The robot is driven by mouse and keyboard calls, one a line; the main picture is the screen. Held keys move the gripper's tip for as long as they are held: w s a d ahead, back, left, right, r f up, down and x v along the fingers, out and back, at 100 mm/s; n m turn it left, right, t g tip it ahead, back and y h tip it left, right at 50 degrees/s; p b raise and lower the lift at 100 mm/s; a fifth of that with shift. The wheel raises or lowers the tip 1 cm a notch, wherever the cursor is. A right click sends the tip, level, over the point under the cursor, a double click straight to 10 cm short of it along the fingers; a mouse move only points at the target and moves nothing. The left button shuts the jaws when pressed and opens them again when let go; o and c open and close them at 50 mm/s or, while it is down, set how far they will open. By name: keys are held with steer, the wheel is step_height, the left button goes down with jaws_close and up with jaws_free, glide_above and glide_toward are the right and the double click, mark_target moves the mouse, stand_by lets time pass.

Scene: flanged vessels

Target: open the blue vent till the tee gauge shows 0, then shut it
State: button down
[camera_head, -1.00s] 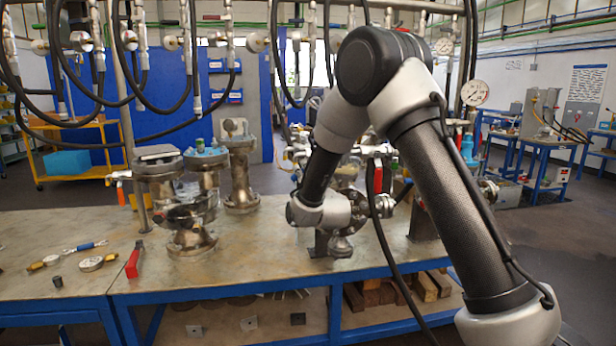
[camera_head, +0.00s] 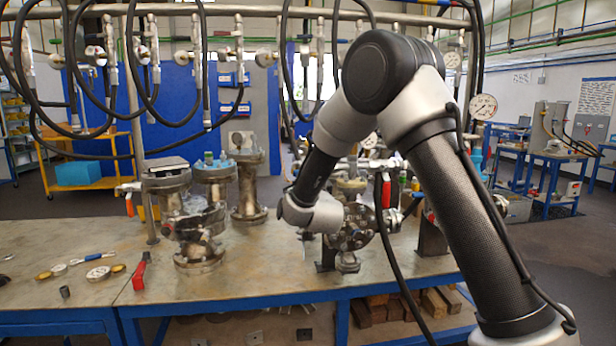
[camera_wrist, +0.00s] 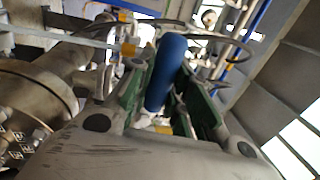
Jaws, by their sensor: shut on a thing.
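In the wrist view a blue handle (camera_wrist: 166,72), which I take for the blue vent's, stands between the green-padded fingers of my gripper (camera_wrist: 153,88). The gripper is shut on it. The vent's body cannot be made out. In the head view my gripper and the blue handle are hidden behind my wrist, in front of the flanged vessel (camera_head: 352,233) on the bench. A round white gauge (camera_head: 483,106) with a red mark stands at the right. Its needle is too small to read, and I cannot tell whether it is the tee gauge.
Upright flanged vessels (camera_head: 195,215) stand left of my arm on the bench (camera_head: 90,225). Black hoses (camera_head: 130,60) hang above, and one hangs beside my arm. The bench's left part is mostly clear.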

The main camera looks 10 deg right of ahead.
stand_by(0.4)
steer(key=c, duration=1.3)
jaws_free()
steer(key=s+f, duration=0.2)
steer(key=s, duration=0.9)
steer(key=shift+s+f, duration=0.15)
steer(key=shift+s, duration=0.25)
